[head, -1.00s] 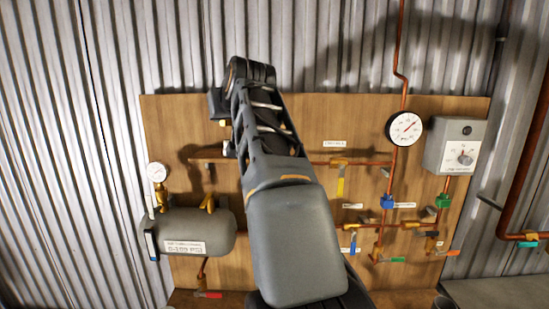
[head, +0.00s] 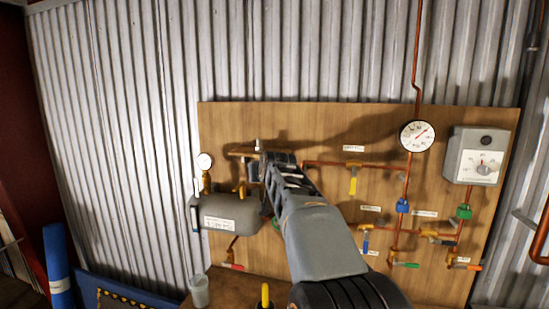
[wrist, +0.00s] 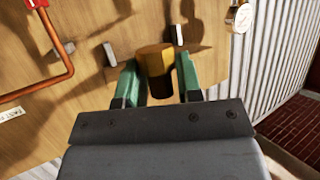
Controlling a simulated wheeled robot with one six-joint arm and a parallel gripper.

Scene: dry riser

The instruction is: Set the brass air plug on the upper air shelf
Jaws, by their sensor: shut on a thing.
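The brass air plug (wrist: 155,60) is a short gold cylinder, dark on its lower side, in the wrist view. My gripper (wrist: 157,80) is shut on it, with one green finger on each side. The plug is in front of the wooden board. In the head view my gripper (head: 257,170) is near the board's left part, above the grey tank, and my arm hides much of it. A short brown horizontal ledge (head: 240,152) shows beside it. I cannot tell whether this is the upper air shelf.
The wooden board (head: 290,122) carries copper pipes, a round gauge (head: 418,136) and a grey box (head: 478,155). The grey tank (head: 208,214) has a small gauge (head: 205,161) above it. Two grey blocks (wrist: 110,53) (wrist: 176,35) stick out near the plug. A cup (head: 199,291) stands below.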

